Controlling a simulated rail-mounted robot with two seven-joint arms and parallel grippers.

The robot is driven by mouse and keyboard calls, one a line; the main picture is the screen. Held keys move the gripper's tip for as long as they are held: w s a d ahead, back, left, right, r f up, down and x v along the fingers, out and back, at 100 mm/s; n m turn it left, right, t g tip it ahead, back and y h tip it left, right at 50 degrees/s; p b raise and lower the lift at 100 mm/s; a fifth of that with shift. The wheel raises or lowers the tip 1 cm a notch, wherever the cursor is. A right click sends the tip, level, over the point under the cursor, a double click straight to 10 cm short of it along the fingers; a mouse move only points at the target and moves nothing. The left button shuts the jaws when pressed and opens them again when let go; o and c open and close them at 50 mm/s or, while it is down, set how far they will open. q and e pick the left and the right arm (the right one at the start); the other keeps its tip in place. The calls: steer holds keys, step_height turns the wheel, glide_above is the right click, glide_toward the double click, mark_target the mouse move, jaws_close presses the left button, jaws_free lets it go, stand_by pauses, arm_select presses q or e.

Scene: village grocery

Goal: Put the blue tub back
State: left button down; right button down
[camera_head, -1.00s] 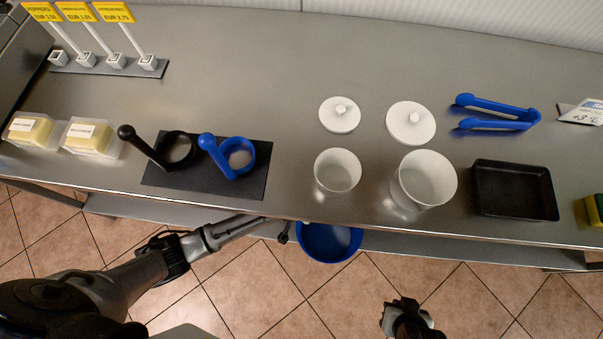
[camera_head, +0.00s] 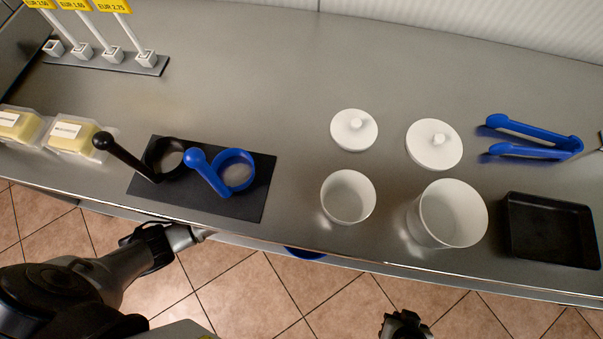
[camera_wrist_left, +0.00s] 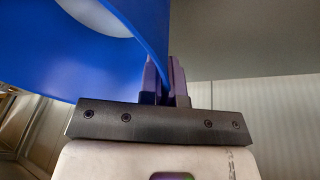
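The blue tub (camera_head: 305,253) is mostly hidden under the counter's front edge in the head view; only a sliver of it shows. In the left wrist view the tub (camera_wrist_left: 115,45) is large at upper left, its wall between the fingers of my left gripper (camera_wrist_left: 165,82). The left gripper is shut on that wall. In the head view my left forearm runs under the counter edge and hides its gripper there. My right gripper (camera_head: 405,326) is at the bottom edge, in front of the counter; its fingers are too unclear to judge.
The steel counter (camera_head: 260,95) holds two white pots (camera_head: 347,197) (camera_head: 447,214), two white lids (camera_head: 354,130) (camera_head: 434,145), blue tongs (camera_head: 530,137), a black tray (camera_head: 552,230) and a dark mat (camera_head: 240,205) with black and blue ring-shaped tools. Tiled floor lies in front.

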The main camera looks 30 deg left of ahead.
arm_select(q)
step_height(320, 180, down, 6)
steer(key=a+b, duration=0.2)
steer(key=b, duration=0.2)
steer(key=shift+w+a+r, duration=0.25)
steer(key=shift+w+a, duration=0.1)
steer(key=shift+f, duration=0.1)
steer(key=c, duration=1.7)
jaws_free()
steer(key=shift+a+f, duration=0.1)
steer(key=o, duration=0.4)
steer(key=shift+c, duration=0.2)
steer(key=p+v, duration=0.6)
steer(key=v, duration=0.6)
steer(key=shift+p, duration=0.4)
